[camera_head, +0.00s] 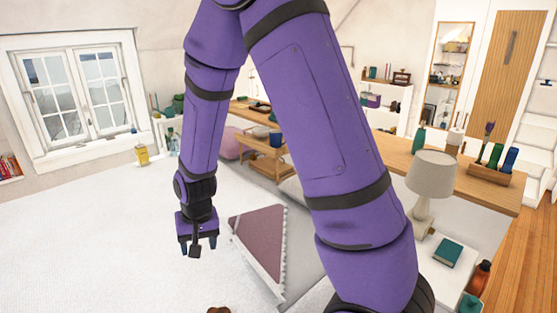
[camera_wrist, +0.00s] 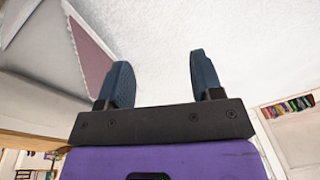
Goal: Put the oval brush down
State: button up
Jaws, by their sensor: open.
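My gripper (camera_head: 199,248) hangs below the purple arm, left of the picture's middle, over the pale carpet. In the wrist view my gripper (camera_wrist: 158,82) has its two dark blue fingers spread apart, with only pale floor showing between them. I cannot pick out the oval brush for certain in either view. A small brown rounded thing (camera_head: 218,310) is cut off by the bottom edge of the head view, and I cannot tell what it is.
A grey slanted piece with a mauve panel (camera_head: 262,240) stands just right of my gripper. A lamp (camera_head: 432,175) and a teal book (camera_head: 447,253) are at the right, near a long wooden counter (camera_head: 400,152). Open carpet (camera_head: 90,235) lies left.

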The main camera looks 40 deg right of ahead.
jog(key=s+d+r+n+t, duration=0.1)
jog(key=s+d+r, duration=0.15)
jog(key=r, duration=0.95)
jog(key=s+d+r+n+t, duration=0.1)
jog(key=s+d+r, duration=0.1)
jog(key=s+r, duration=0.6)
jog(key=s+d+r+n+t, duration=0.1)
jog(key=s+r, duration=0.7)
jog(key=s, duration=0.3)
jog(key=shift+s+d+n+t+h, duration=0.25)
jog(key=shift+d+n+t+h, duration=0.05)
jog(key=shift+d+t+h, duration=0.1)
jog(key=shift+a+r, duration=0.1)
jog(key=shift+d, duration=0.75)
jog(key=shift+o, duration=0.4)
